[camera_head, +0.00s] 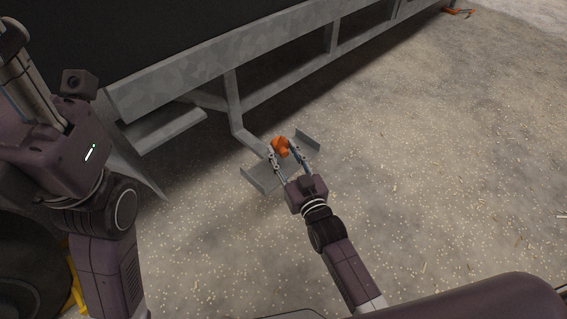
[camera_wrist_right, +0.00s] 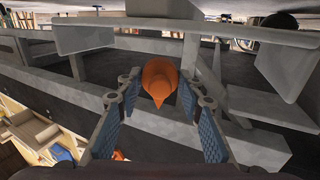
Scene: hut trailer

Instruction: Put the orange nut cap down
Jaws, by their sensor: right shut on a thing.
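The orange nut cap (camera_head: 281,147) is between the fingertips of my right gripper (camera_head: 283,156), which is shut on it. In the right wrist view the cap (camera_wrist_right: 160,80) sits between the two fingers (camera_wrist_right: 160,97), with its narrow end toward the camera. The cap is held over or beside a grey metal step (camera_head: 262,177) on the trailer; I cannot tell whether it touches the step. My left arm comes in at the left edge of the head view, but its gripper fingers do not show.
The grey trailer frame (camera_head: 235,52) runs along the top, with a bracket (camera_head: 236,105) down to the step. Another grey plate (camera_head: 165,130) lies to the left. An orange object (camera_head: 457,12) is far off at top right. Open gravel ground (camera_head: 440,150) fills the right.

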